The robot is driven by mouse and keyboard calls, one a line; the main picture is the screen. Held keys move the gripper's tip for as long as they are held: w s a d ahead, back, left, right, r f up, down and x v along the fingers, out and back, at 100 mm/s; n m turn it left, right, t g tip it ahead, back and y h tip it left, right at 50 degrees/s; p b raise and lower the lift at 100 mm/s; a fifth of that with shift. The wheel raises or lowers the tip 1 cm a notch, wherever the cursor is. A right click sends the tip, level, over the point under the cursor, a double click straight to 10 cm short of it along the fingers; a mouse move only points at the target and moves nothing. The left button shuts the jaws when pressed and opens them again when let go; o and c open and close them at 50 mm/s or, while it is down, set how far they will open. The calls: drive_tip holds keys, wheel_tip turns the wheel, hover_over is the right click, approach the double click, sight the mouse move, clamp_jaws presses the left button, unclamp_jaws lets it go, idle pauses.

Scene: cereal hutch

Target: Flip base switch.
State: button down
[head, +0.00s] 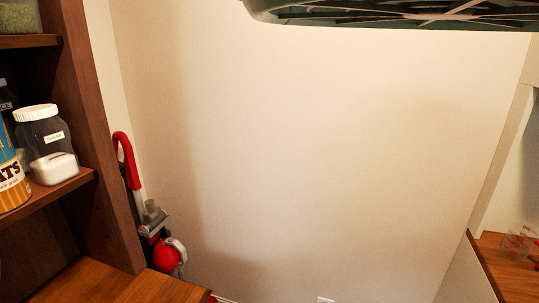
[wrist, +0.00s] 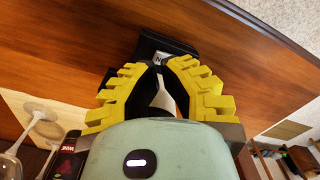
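In the wrist view my gripper (wrist: 157,67) has yellow ridged fingers that curve inward, with their tips drawn together. A black object (wrist: 166,44) with a light mark on it lies just beyond the fingertips, against a brown wooden surface (wrist: 70,45). The fingers hide part of it, and I cannot tell if they touch it. A pale wedge shows through the gap between the fingers. I cannot make out a base switch for certain in either view. My gripper is not recognisable in the head view.
In the head view, wooden shelves (head: 95,140) at left hold a white-lidded jar (head: 42,138) and an oats canister (head: 12,180). A red appliance (head: 166,254) stands by the bare wall (head: 330,150). A clear cup (head: 518,243) is at right. The wrist view shows a glass (wrist: 38,130).

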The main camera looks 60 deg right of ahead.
drive_tip(key=shift+d+f+b, duration=0.1)
drive_tip(key=shift+f+b, duration=1)
drive_tip(key=shift+f, duration=0.2)
idle(0.4)
drive_tip(key=shift+r, duration=0.15)
drive_tip(key=shift+r+p, duration=2.25)
drive_tip(key=shift+r, duration=1.2)
